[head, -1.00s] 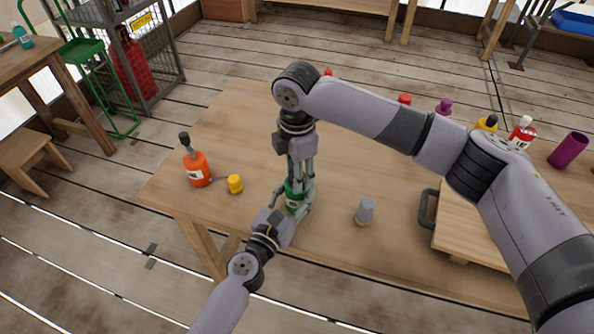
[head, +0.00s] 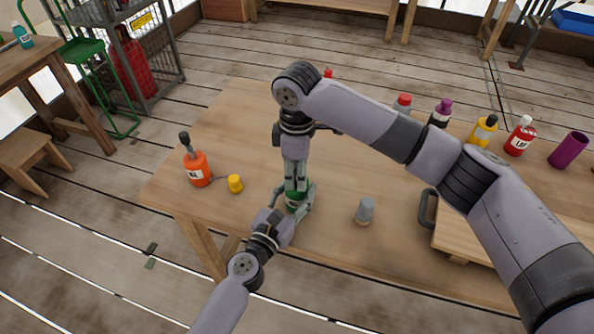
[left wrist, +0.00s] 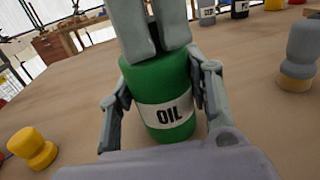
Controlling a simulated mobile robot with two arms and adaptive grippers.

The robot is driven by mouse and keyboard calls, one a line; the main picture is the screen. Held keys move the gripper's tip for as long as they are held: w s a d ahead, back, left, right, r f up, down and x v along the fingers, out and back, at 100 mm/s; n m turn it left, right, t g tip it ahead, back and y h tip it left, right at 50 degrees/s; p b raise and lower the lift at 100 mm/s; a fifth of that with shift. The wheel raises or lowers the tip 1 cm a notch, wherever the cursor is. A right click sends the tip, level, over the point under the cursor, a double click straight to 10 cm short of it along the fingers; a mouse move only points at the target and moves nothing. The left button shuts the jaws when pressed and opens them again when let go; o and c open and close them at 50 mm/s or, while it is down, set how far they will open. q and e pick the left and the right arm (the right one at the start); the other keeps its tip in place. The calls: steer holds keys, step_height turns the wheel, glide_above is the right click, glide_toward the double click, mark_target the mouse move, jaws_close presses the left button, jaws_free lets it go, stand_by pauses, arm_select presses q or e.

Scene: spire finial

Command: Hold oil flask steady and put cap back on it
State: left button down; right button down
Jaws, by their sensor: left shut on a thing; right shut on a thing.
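The green oil flask (head: 293,200) stands upright on the wooden table, and its OIL label faces the left wrist view (left wrist: 165,112). My left gripper (head: 296,207) is shut around the flask's body, one finger on each side. My right gripper (head: 296,183) points straight down over the flask top. Its fingers (left wrist: 155,45) are shut together at the flask's neck and hide what they hold; the cap itself cannot be seen. The fingers look to be at or touching the flask's shoulder.
On the table (head: 240,130), an orange bottle (head: 197,169) and a yellow cap-like piece (head: 235,184) stand left, a grey piece (head: 364,211) right. Several bottles and a purple cup (head: 567,151) stand at the far right.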

steer(key=shift+m, duration=1)
steer(key=c, duration=1.1)
jaws_free()
step_height(320, 180, up, 12)
arm_select(q)
steer(key=c, duration=0.7)
jaws_free()
